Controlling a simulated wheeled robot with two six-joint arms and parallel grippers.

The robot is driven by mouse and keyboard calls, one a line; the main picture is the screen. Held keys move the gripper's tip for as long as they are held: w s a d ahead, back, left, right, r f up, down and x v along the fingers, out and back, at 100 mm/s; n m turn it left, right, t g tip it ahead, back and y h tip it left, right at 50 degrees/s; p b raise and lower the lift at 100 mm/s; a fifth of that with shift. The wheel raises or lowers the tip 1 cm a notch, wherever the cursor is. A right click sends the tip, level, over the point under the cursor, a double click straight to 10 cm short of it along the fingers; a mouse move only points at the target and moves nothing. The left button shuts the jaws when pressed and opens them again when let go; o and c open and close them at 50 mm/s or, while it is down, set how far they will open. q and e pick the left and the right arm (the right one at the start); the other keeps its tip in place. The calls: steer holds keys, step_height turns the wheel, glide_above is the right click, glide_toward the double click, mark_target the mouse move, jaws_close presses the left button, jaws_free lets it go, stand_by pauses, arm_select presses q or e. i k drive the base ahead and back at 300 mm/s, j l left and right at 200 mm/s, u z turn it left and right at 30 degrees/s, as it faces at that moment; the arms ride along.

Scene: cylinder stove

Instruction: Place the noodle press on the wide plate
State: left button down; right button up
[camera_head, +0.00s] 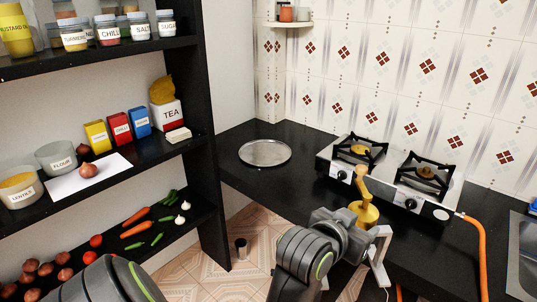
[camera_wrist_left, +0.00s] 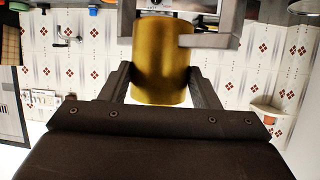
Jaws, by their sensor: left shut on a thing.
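The brass noodle press (camera_head: 366,212), with a crank-like handle on top, is held upright by my left gripper (camera_head: 357,222) in front of the stove in the head view. The left wrist view shows its brass cylinder (camera_wrist_left: 161,62) between the two dark fingers of my left gripper (camera_wrist_left: 162,85), which are shut on it. The wide plate (camera_head: 265,153) is a round silver plate lying on the black counter, left of the stove and apart from the press. Nothing lies on it. My right gripper is not in view.
A two-burner stove (camera_head: 391,176) with an orange hose (camera_head: 480,250) stands on the counter (camera_head: 300,180). A dark shelf unit (camera_head: 190,100) with jars, boxes and vegetables stands at left. The counter around the plate is clear. A sink (camera_head: 522,262) is at far right.

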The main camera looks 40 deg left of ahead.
mark_target(265, 153)
steer(key=i+j, duration=0.15)
steer(key=j, duration=0.45)
steer(key=i+j+z, duration=0.15)
steer(key=j, duration=0.5)
steer(key=i+j, duration=0.15)
steer(key=j, duration=0.5)
steer(key=i+j+z, duration=0.1)
steer(key=j, duration=0.5)
steer(key=i+j+z, duration=0.1)
steer(key=j, duration=0.55)
